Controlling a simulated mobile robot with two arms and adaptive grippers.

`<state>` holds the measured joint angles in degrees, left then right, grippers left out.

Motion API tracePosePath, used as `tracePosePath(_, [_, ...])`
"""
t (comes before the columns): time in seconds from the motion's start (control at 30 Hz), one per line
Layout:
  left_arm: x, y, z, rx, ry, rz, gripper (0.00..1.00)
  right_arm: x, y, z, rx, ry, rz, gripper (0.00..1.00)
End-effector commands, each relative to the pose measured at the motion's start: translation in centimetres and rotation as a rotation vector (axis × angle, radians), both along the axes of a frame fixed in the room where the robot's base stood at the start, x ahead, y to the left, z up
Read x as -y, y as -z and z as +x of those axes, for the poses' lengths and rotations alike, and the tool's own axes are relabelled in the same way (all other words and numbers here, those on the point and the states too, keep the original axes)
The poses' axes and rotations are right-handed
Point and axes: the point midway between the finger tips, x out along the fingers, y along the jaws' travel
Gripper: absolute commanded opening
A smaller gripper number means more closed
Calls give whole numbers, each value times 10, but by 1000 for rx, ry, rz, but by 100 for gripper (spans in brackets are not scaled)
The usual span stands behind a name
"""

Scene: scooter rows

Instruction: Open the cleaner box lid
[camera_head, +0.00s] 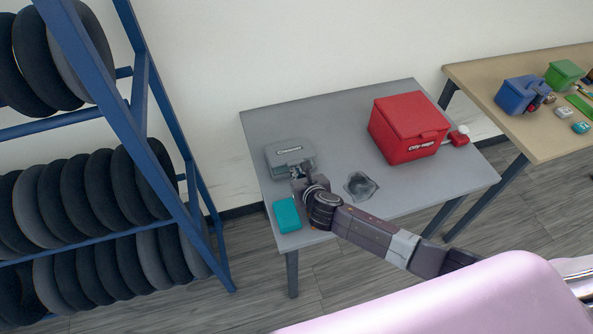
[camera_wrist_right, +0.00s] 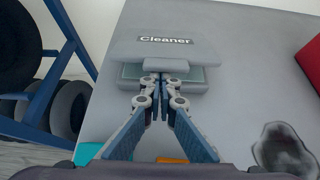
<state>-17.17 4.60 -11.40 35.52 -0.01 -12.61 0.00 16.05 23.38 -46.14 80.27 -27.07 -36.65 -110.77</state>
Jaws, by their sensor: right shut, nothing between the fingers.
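The cleaner box (camera_head: 291,155) is a small grey box near the left end of the grey table. My right gripper (camera_head: 297,173) is at the front of the box. In the right wrist view the shut fingertips (camera_wrist_right: 165,78) are just under the lid's front tab (camera_wrist_right: 166,66), with nothing between them. I cannot tell whether they touch the tab. My left gripper is not in view.
A red box (camera_head: 408,127) stands on the right of the grey table (camera_head: 330,118). A teal item (camera_head: 287,215) and a dark grey patch or cloth (camera_head: 360,186) lie near the front. A blue rack (camera_head: 150,90) with tires stands left. A wooden table (camera_head: 530,140) stands right.

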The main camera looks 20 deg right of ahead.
Motion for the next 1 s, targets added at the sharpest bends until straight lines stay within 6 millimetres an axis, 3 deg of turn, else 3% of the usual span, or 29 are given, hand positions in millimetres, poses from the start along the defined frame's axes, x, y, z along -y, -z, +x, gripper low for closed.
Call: tracePosePath(1.0, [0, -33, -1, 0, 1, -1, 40, -1, -32, 15, -1, 0, 1, 0])
